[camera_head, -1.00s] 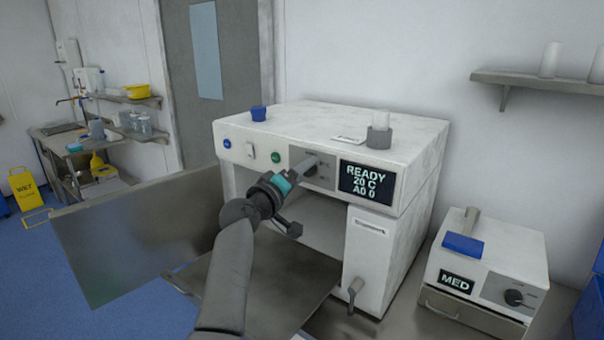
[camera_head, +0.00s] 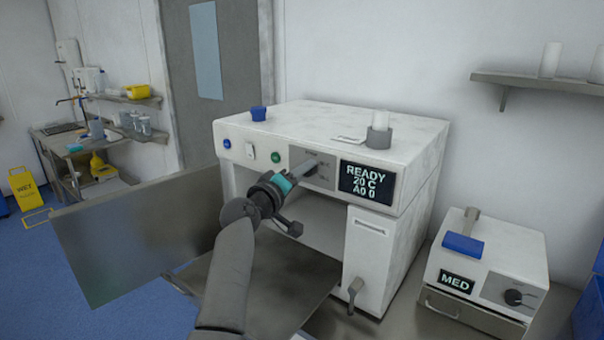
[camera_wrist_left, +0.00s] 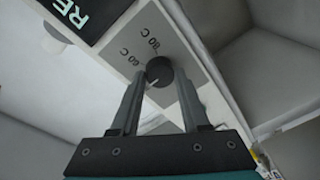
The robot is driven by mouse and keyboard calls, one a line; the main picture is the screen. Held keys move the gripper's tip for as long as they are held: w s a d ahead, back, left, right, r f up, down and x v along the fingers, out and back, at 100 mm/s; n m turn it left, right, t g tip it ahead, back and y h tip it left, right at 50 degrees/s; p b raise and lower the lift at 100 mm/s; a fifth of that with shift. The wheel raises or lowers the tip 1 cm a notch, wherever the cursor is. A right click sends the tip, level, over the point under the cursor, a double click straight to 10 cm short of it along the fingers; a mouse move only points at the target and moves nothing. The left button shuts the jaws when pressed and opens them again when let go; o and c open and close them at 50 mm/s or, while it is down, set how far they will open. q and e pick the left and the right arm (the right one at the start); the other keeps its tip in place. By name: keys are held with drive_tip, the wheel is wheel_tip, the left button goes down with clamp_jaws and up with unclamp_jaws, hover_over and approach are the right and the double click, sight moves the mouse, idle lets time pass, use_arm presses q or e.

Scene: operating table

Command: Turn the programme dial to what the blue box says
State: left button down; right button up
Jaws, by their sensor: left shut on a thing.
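The dark round programme dial (camera_wrist_left: 159,70) sits on a grey panel (camera_head: 322,178) on the front of the white machine (camera_head: 290,130). My left gripper (camera_head: 307,168) reaches up to it. In the left wrist view its two fingers (camera_wrist_left: 158,80) are shut on the dial from both sides. A pale mark shows on the dial's lower-left edge. Temperature labels beside it appear upside down. The machine's display (camera_head: 366,183) reads READY, 20 C, A0 0. My right gripper is not in view.
The machine's door (camera_head: 140,240) hangs open at the left. A smaller white device (camera_head: 500,260) marked MED, with its own dial (camera_head: 514,297) and a blue item (camera_head: 463,244) on top, stands at the right. A grey holder (camera_head: 379,137) stands on the machine.

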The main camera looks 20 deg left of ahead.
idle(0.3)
use_arm(q)
drive_tip(key=shift+a+f+m+h+b, duration=0.1)
drive_tip(key=shift+m+h+b, duration=0.55)
drive_tip(key=shift+m, duration=3.7)
drive_tip(key=shift+d+m+h+b, duration=0.1)
drive_tip(key=shift+m+h+b, duration=0.55)
drive_tip(key=shift+m, duration=3.65)
drive_tip(key=shift+a+f+m+h+b, duration=0.2)
drive_tip(key=shift+m+b, duration=0.75)
drive_tip(key=shift+m, duration=3.4)
drive_tip(key=shift+d+r, duration=0.1)
drive_tip(key=shift+c, duration=2)
unclamp_jaws()
